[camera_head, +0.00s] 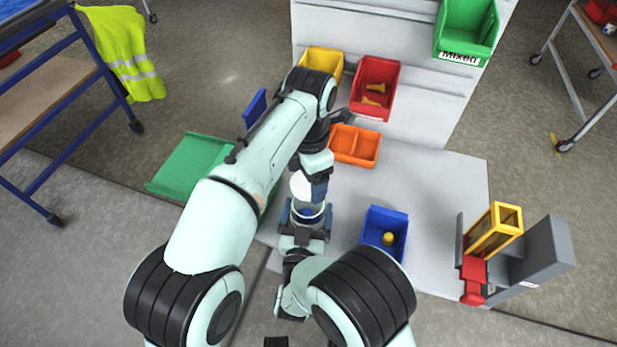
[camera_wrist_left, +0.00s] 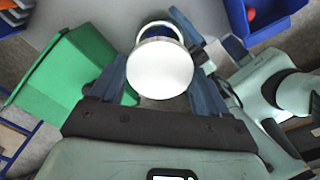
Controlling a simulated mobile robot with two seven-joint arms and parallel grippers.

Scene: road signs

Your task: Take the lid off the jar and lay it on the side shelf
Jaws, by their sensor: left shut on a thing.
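The white round lid (camera_head: 300,186) is between the fingers of my left gripper (camera_head: 312,184), which is shut on it. In the left wrist view, the lid (camera_wrist_left: 160,68) faces the camera as a plain white disc between the two fingers. The clear jar (camera_head: 308,211) stands upright just below, with its open rim and something blue inside showing. The lid is apart from the jar. My right gripper (camera_head: 306,217) has a finger on each side of the jar and appears shut on it. A green side shelf (camera_head: 192,164) is at the left of the table.
A blue bin (camera_head: 385,232) with a yellow item is right of the jar. An orange tray (camera_head: 354,146), a red bin (camera_head: 375,88) and a yellow bin (camera_head: 322,62) are behind. A grey fixture with a yellow frame (camera_head: 494,230) stands at the right edge.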

